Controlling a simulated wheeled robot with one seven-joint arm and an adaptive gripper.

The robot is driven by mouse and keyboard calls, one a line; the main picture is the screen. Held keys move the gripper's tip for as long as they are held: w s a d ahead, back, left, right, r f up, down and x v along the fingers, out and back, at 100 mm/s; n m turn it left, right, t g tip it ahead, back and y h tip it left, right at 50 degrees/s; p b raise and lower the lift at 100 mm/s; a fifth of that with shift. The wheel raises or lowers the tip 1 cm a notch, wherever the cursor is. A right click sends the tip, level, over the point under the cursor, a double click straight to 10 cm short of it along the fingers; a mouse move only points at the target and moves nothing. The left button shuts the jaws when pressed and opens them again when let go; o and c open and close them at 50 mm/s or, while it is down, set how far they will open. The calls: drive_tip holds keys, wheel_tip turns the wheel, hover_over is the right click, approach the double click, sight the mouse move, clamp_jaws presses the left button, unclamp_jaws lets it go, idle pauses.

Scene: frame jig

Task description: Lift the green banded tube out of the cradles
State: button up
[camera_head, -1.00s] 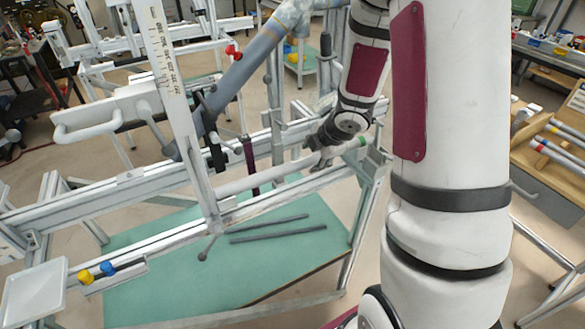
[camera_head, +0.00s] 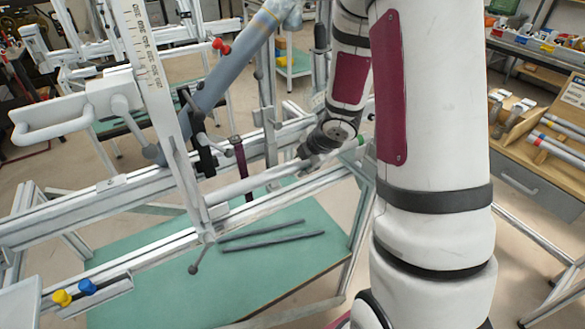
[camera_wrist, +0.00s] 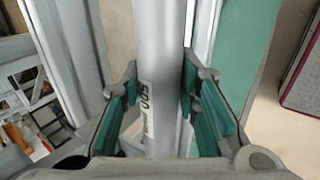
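The green banded tube (camera_head: 240,187) is a pale grey tube lying slantwise along the frame's aluminium rails, with its green band (camera_head: 361,141) near the right end. My gripper (camera_head: 312,156) is at the tube, left of the band. In the wrist view the tube (camera_wrist: 160,50) runs between the teal-padded fingers (camera_wrist: 160,95), with a printed label on its side. The fingers stand on both sides of it, and narrow gaps show beside the tube, so I see no firm grip. The cradles are not clearly visible, and the head view shows little of the fingers.
A tall white scale post (camera_head: 155,90) and a blue-grey bar (camera_head: 230,70) rise left of my gripper. A dark red upright strap (camera_head: 240,165) stands behind the tube. Two dark rods (camera_head: 270,240) lie on the green shelf (camera_head: 200,280) below. A bench (camera_head: 530,175) with banded tubes stands right.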

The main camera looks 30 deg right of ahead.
sight(285, 175)
clamp_jaws()
drive_tip(key=shift+r, duration=0.15)
drive_tip(key=shift+r+p, duration=1.05)
drive_tip(key=shift+p, duration=0.4)
drive_tip(key=shift+s+b, duration=0.3)
drive_tip(key=shift+s, duration=1.55)
drive_tip(key=shift+a, duration=0.1)
drive_tip(key=shift+a+b, duration=1.85)
drive_tip(key=shift+a, duration=1.95)
